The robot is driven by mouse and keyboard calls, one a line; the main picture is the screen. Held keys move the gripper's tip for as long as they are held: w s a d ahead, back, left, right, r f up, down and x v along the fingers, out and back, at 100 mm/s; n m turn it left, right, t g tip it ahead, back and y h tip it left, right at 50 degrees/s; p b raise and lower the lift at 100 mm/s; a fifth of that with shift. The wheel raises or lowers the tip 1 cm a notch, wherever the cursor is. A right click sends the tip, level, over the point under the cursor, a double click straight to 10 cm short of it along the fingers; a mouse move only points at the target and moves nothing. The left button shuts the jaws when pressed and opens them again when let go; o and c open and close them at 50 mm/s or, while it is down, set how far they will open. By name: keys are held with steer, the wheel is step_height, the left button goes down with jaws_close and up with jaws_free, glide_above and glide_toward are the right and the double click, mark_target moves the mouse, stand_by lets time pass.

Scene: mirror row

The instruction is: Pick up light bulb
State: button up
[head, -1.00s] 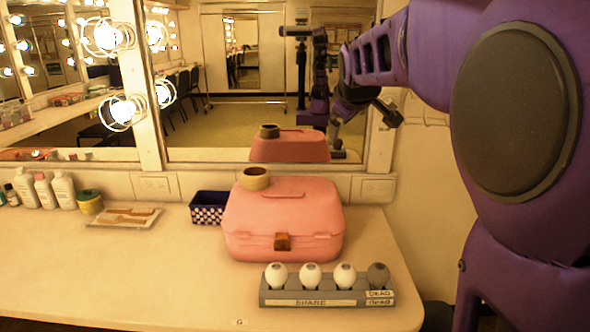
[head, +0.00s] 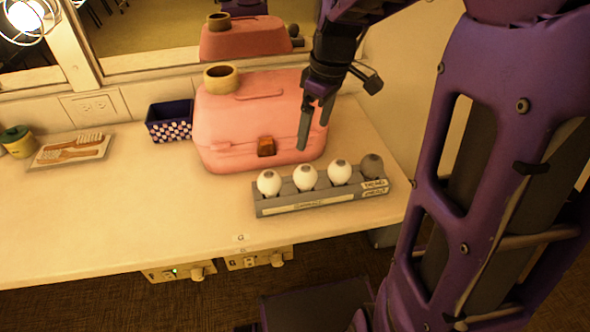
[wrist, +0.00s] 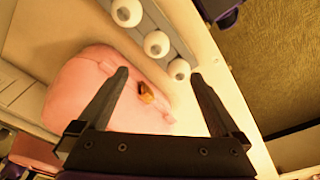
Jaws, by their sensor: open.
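Three white light bulbs stand base up in a grey rack near the table's front right: the left bulb (head: 269,182), the middle bulb (head: 305,177) and the right bulb (head: 340,171). A dark grey bulb (head: 371,166) fills the rack's right end. The rack (head: 312,203) has a long label and a smaller label at the right. My gripper (head: 312,142) is open and empty above and behind the rack, in front of the pink case. In the wrist view the gripper (wrist: 157,78) shows both fingers apart, with white bulbs (wrist: 156,44) beyond them; the dark bulb is not clear there.
The pink case (head: 240,125) stands close behind the rack, with a tape roll (head: 221,77) on top. A blue checkered box (head: 170,122) and a tray with brushes (head: 72,150) lie to the left. The table's (head: 130,215) front left is clear.

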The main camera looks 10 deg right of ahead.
mark_target(307, 169)
steer(key=f, duration=0.3)
steer(key=f+b, duration=0.1)
steer(key=f, duration=0.3)
steer(key=w+a+f+b, duration=0.1)
steer(key=f, duration=0.3)
steer(key=shift+w+f, duration=0.1)
steer(key=shift+f, duration=0.05)
steer(key=f, duration=0.1)
steer(key=f+b, duration=0.1)
steer(key=f, duration=0.1)
steer(key=w+f, duration=0.1)
steer(key=f, duration=0.1)
steer(key=shift+f, duration=0.1)
steer(key=c, duration=1.1)
